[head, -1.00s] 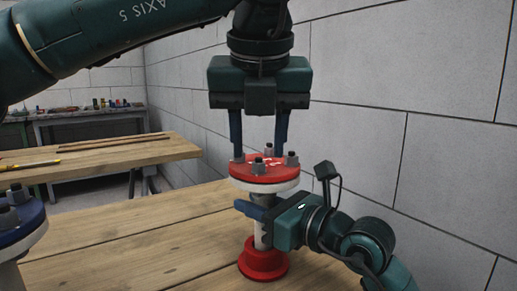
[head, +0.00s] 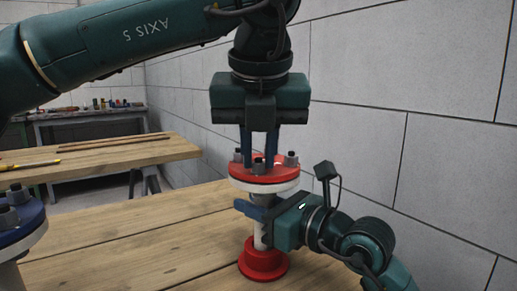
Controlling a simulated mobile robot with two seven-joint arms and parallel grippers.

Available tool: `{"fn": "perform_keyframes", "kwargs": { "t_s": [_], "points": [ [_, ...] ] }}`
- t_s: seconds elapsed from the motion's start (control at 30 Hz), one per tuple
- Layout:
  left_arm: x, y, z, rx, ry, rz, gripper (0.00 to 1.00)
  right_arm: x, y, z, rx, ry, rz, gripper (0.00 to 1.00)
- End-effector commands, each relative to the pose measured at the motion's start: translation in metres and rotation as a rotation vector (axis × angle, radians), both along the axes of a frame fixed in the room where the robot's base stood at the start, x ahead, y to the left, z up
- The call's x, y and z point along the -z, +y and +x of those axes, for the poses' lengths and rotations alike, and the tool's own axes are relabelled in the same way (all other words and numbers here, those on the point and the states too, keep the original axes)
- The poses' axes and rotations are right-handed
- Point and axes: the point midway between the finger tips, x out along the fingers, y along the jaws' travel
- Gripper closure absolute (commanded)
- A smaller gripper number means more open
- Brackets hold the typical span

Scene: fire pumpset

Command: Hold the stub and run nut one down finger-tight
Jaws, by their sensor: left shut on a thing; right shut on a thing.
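The stub is a grey-white pipe (head: 260,236) standing upright on a red round base (head: 263,262), with a red flange (head: 264,178) over a white ring on top. Grey nuts on studs show around the flange, including a front nut (head: 258,166), a right nut (head: 291,160) and a left one partly covered. My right gripper (head: 260,208) comes from the right, level, and is shut on the stub below the flange.
A blue flange with grey nuts (head: 18,222) stands at the left edge. The wooden bench (head: 130,235) is clear between them. A block wall (head: 440,120) rises close on the right. A second bench (head: 110,152) stands behind.

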Motion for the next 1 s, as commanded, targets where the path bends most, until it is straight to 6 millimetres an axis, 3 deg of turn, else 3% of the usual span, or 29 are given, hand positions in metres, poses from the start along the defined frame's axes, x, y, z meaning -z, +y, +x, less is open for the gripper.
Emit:
{"fn": "perform_keyframes", "kwargs": {
  "t_s": [0.4,0.67,0.7,0.93,1.0],
  "points": [
    [-0.0006,0.0034,0.0004,0.175,0.001,0.002,1.00,0.0011,-0.0009,0.0010,0.003,0.003,0.000,1.00],
    [-0.0009,0.0035,0.0004,0.179,0.000,0.003,1.00,0.0013,-0.0011,0.0011,0.003,0.003,0.000,1.00],
    [-0.0009,0.0035,0.0005,0.178,0.000,0.002,0.80,0.0012,-0.0011,0.0011,0.003,0.003,0.000,1.00],
    [-0.0006,0.0029,0.0003,0.179,0.000,0.002,0.61,0.0013,-0.0009,0.0010,0.003,0.003,-0.002,1.00],
    [-0.0005,0.0027,0.0003,0.179,0.001,0.002,0.61,0.0013,-0.0009,0.0010,0.003,0.003,-0.002,1.00]
  ]
}}
